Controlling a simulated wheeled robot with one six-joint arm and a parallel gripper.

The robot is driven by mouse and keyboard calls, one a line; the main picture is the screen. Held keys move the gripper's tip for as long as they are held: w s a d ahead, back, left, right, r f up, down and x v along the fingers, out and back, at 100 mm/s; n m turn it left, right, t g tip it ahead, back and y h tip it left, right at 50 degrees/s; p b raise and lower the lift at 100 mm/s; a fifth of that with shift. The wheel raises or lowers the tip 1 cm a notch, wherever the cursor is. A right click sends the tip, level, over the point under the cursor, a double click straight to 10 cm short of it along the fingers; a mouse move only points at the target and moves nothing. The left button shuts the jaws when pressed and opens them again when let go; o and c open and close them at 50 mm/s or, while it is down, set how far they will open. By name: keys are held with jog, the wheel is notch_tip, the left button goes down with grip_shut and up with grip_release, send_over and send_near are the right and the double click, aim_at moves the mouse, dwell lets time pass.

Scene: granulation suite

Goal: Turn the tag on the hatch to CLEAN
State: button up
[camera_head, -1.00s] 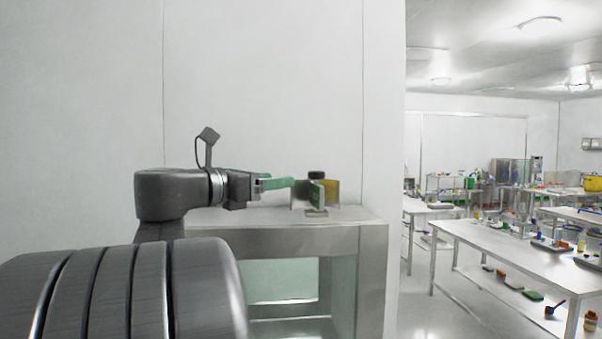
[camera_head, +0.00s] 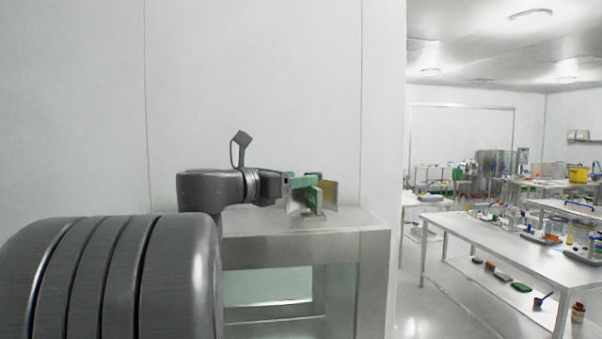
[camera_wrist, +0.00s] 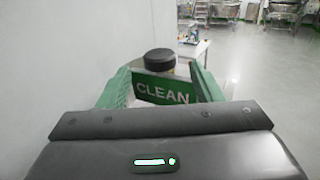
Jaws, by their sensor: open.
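A green tag with white letters reading CLEAN (camera_wrist: 163,92) faces the wrist camera, between the two green fingers of my gripper (camera_wrist: 160,72). The fingers are open, one on each side of the tag; I cannot tell whether either touches it. In the head view my gripper (camera_head: 313,182) is at the green tag (camera_head: 319,201), above the top of the steel hatch cabinet (camera_head: 370,245). The fingers partly cover the tag there. A yellowish plate (camera_head: 330,190) stands just behind it.
A white wall (camera_head: 260,100) rises behind the cabinet. To the right, open floor (camera_head: 410,315) and a long bench (camera_head: 500,243) with lab items lie well away.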

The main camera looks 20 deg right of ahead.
aim_at(309, 173)
jog(key=shift+p+x, duration=0.35)
jog(key=shift+x, duration=1.7)
jog(key=shift+c, duration=0.2)
jog(key=c, duration=0.9)
